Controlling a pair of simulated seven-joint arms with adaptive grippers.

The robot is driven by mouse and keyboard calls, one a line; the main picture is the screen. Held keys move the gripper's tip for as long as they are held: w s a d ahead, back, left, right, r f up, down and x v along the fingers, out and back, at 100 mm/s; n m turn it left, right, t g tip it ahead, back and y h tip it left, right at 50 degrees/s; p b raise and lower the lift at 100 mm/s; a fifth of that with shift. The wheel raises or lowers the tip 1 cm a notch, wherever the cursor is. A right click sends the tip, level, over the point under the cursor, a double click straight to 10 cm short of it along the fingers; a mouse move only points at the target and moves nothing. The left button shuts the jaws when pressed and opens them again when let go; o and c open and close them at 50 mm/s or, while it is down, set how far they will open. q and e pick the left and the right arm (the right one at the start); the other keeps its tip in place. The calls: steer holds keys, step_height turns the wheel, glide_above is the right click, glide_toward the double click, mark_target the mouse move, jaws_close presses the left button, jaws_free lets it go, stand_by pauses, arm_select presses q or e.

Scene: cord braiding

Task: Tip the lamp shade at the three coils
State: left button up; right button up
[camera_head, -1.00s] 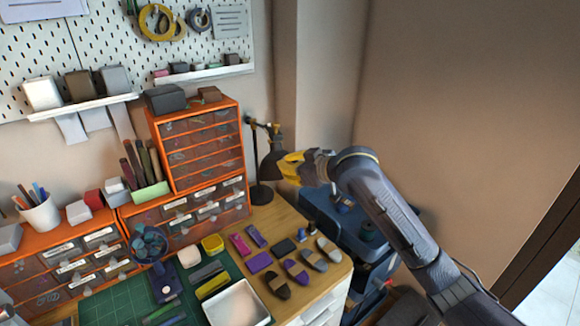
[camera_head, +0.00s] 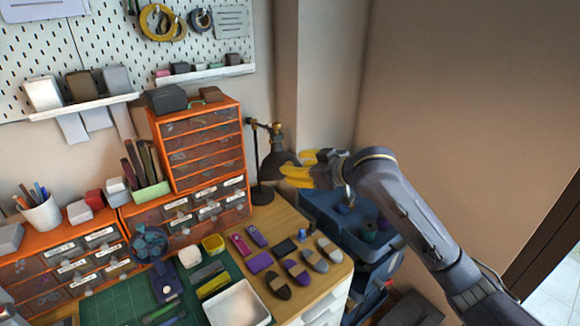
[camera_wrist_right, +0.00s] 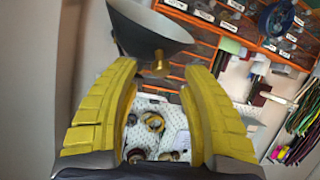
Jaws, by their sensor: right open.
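The dark desk lamp shade (camera_head: 275,160) hangs from a thin stand at the back right corner of the table. My right gripper (camera_head: 290,171) has yellow fingers and is open just right of the shade. In the right wrist view, the shade (camera_wrist_right: 148,30) fills the upper middle, beyond the open gripper (camera_wrist_right: 160,80), with a brass knob below it. Whether a finger touches the shade is unclear. Several oval cord bundles (camera_head: 298,271) lie on the table's front right; I cannot tell which are the three coils.
An orange drawer cabinet (camera_head: 242,145) stands left of the lamp. A white tray (camera_head: 238,304) and green mat (camera_head: 110,300) lie in front. A dark blue cart (camera_head: 325,210) with spools sits below my right arm. The wall is close behind the lamp.

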steer(key=v, duration=0.8)
arm_select(q)
steer(key=shift+o, duration=0.3)
arm_select(e)
steer(key=shift+r, duration=0.1)
stand_by(1.5)
